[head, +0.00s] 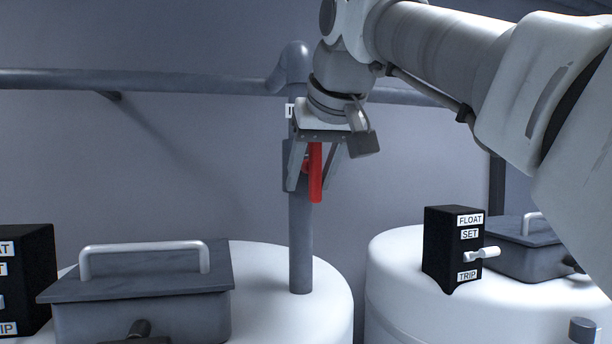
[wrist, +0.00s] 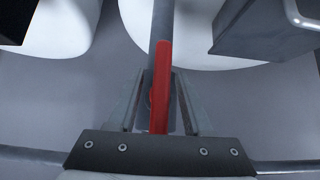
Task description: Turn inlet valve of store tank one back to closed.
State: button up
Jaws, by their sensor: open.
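The inlet valve's red lever handle (head: 316,178) hangs straight down along the grey vertical pipe (head: 301,245), which enters the top of a white tank (head: 325,290). My gripper (head: 312,185) is above and around the lever, pointing down, with one finger on each side. In the wrist view the red lever (wrist: 162,85) runs lengthwise between the open fingers (wrist: 158,95), with visible gaps on both sides. The valve body is mostly hidden behind the lever and fingers. A small label beside the pipe is mostly covered, so I cannot read the tank number.
A grey hatch with a handle (head: 140,275) sits on the near tank. A black FLOAT/SET/TRIP switch box (head: 450,245) stands on the right tank (head: 395,285); another black box (head: 28,280) is at far left. A horizontal pipe (head: 180,80) runs along the wall.

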jog(key=shift+c, duration=0.3)
grip_shut()
